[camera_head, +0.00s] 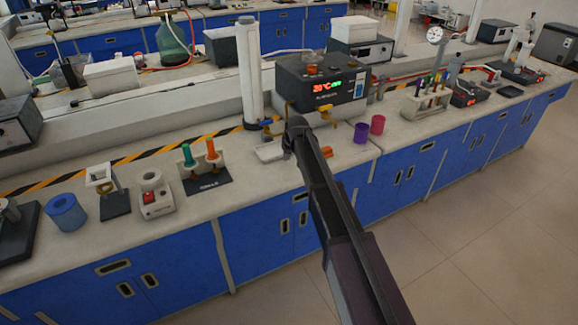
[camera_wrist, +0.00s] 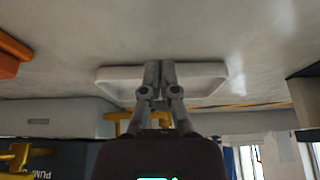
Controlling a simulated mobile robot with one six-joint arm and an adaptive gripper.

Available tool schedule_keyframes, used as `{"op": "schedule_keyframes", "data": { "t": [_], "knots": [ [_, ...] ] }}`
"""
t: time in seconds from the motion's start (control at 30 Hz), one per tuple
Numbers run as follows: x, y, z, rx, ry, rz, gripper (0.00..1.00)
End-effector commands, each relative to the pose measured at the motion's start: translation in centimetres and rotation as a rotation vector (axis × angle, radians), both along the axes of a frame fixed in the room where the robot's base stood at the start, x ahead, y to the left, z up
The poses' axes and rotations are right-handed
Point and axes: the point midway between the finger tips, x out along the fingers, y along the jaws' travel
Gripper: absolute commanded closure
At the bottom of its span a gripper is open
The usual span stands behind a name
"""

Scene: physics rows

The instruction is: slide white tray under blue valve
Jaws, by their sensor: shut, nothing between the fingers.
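The white tray (camera_head: 266,153) lies flat on the bench in front of the white column. A small blue part that looks like the blue valve (camera_head: 259,124) is at the column's foot, behind the tray; the tray is in front of it, not clearly beneath it. My gripper (camera_head: 291,146) is low over the bench at the tray's right end in the head view. In the wrist view the tray (camera_wrist: 108,76) shows upside down, with my shut, empty fingers (camera_wrist: 160,68) across its middle. I cannot tell whether they touch it. The blue valve is not clear in the wrist view.
A black control box (camera_head: 318,82) with a red and green display and yellow valves (camera_head: 331,112) stands behind my gripper.

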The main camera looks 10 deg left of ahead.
Motion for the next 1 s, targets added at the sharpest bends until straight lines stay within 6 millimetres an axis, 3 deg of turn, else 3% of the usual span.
{"op": "schedule_keyframes", "data": {
  "t": [1.0],
  "knots": [
    [0.0,0.0,6.0,0.000,0.000,0.000,1.00]
  ]
}}
